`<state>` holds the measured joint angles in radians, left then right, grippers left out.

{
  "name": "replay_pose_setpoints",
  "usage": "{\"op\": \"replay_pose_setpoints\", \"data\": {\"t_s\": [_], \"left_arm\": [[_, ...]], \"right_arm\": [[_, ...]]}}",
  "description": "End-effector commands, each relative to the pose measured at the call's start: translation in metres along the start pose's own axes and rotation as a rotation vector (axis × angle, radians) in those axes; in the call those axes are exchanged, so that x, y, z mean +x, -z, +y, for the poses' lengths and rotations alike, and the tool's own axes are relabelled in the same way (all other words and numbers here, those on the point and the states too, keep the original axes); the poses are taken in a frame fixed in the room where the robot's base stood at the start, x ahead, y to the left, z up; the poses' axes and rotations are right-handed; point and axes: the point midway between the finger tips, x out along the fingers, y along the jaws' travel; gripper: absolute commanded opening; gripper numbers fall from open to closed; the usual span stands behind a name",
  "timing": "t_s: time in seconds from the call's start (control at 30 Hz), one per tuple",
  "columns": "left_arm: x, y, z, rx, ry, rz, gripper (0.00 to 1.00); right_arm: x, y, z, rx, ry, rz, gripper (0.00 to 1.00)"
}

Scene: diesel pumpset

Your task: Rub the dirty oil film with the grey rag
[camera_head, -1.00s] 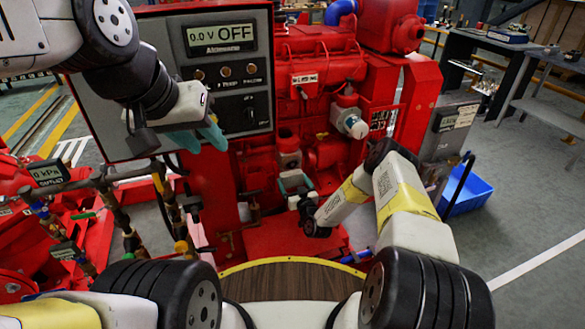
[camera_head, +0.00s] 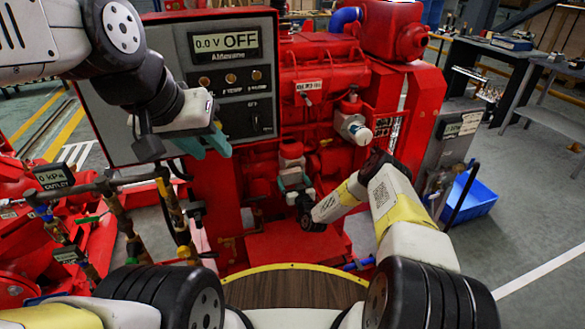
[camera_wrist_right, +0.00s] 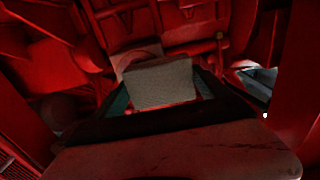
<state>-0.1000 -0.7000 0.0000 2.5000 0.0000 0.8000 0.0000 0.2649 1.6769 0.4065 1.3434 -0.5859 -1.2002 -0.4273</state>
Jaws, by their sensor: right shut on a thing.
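My right gripper (camera_head: 292,181) is low in front of the red engine, in the middle of the head view, with its teal fingers around something. In the right wrist view a pale grey rag (camera_wrist_right: 160,84) sits between the teal fingers of this gripper, which is shut on it. The rag faces red engine parts; whether it touches them I cannot tell. I cannot make out the dirty oil film in either view. My left gripper (camera_head: 205,143) is in front of the lower part of the grey control panel, its teal fingers apart and empty.
The control panel (camera_head: 168,88) reads OFF. Red engine parts (camera_head: 325,80) crowd around my right gripper. Pipes and valves (camera_head: 125,215) stand at the left. A blue crate (camera_head: 473,195) is on the floor at the right, with open floor beyond it.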

Motion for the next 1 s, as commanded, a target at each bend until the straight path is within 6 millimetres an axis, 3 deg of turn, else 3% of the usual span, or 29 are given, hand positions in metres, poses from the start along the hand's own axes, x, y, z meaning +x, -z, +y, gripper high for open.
{"op": "replay_pose_setpoints", "data": {"t_s": [1.0], "left_arm": [[0.0,0.0,0.0,0.0,0.0,0.0,0.36]], "right_arm": [[0.012,0.0,0.0,0.0,0.0,0.0,0.53]]}}
